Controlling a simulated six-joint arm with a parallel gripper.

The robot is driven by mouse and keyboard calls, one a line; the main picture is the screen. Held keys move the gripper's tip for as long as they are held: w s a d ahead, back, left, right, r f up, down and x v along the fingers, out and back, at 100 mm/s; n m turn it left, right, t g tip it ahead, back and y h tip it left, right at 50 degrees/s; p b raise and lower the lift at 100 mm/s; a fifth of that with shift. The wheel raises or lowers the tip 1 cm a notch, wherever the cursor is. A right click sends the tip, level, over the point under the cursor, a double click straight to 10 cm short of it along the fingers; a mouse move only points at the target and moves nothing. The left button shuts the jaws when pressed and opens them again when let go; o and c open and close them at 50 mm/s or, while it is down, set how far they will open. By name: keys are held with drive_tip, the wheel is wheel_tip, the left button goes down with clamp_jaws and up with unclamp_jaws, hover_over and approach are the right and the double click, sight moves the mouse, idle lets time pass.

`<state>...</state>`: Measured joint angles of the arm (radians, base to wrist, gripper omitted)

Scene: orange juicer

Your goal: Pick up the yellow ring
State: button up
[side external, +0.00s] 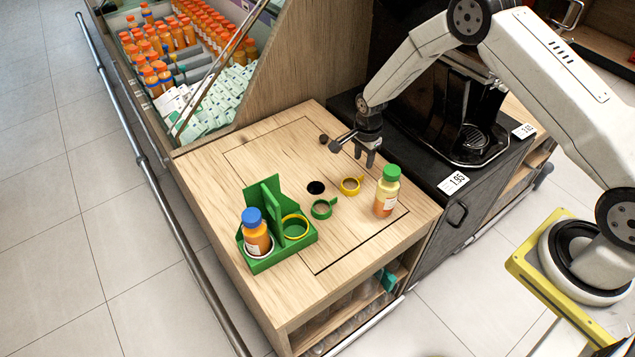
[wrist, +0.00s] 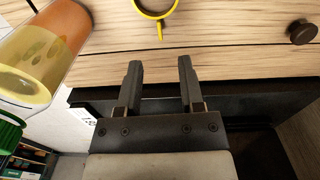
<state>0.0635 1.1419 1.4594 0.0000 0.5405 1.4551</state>
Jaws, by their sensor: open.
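A loose yellow ring (side external: 350,193) with a small tab lies flat on the wooden counter. In the wrist view it shows at the top edge (wrist: 158,17), partly cut off, with its tab pointing toward my gripper (wrist: 160,64). In the side external view my gripper (side external: 365,157) is above the counter, behind and slightly right of the ring. Its two fingers are apart with nothing between them. A second yellow ring (side external: 284,233) sits in the green caddy (side external: 273,262) on the left.
A green ring (side external: 321,216) and a green-capped bottle (side external: 386,194) flank the loose ring. A blue-capped bottle (side external: 256,236) stands in the caddy. A dark hole (side external: 316,187) and a dark knob (side external: 323,139) are nearby. A black machine (side external: 455,120) stands behind right.

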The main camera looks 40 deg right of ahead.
drive_tip(key=shift+f, duration=1.05)
drive_tip(key=shift+f, duration=0.15)
drive_tip(key=shift+f, duration=2.45)
drive_tip(key=shift+c, duration=0.2)
clamp_jaws()
